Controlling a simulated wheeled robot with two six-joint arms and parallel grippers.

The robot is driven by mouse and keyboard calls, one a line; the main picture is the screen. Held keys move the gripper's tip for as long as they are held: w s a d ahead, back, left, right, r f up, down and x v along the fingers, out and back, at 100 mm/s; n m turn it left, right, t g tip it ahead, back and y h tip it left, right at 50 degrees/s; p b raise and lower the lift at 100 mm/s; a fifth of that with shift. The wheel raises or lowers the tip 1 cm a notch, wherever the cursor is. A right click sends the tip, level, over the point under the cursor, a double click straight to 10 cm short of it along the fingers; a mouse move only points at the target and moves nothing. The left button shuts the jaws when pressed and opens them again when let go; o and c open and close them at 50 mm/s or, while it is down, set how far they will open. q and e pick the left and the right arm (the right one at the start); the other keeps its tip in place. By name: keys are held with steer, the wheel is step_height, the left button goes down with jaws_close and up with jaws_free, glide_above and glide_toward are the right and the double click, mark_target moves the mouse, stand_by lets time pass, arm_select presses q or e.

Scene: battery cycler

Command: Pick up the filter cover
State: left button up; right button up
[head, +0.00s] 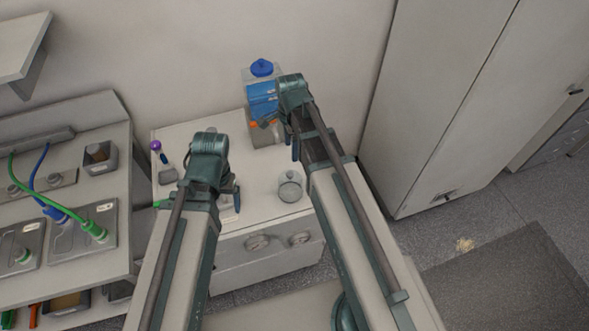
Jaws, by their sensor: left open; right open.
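A container with a blue knobbed top (262,68) and a blue front panel (262,100) stands at the back of the white cabinet top, against the wall. I cannot tell which part of it, if any, is the filter cover. My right gripper (303,143) is open, just in front and to the right of this container, and its arm hides part of it. My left gripper (205,200) is open above the left-front part of the cabinet top, mostly hidden behind its own wrist. I see nothing held in either gripper.
A bench with green and blue cables (45,185) is left; a tall cabinet (440,90) is right.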

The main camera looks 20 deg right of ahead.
steer(key=b, duration=0.9)
glide_above(290, 174)
steer(key=f, duration=0.8)
steer(key=shift+s+d+f, duration=0.15)
steer(key=shift+d+f, duration=0.05)
steer(key=shift+f, duration=0.1)
steer(key=f+b, duration=0.5)
steer(key=shift+a+f, duration=0.2)
steer(key=shift+r, duration=0.1)
jaws_close()
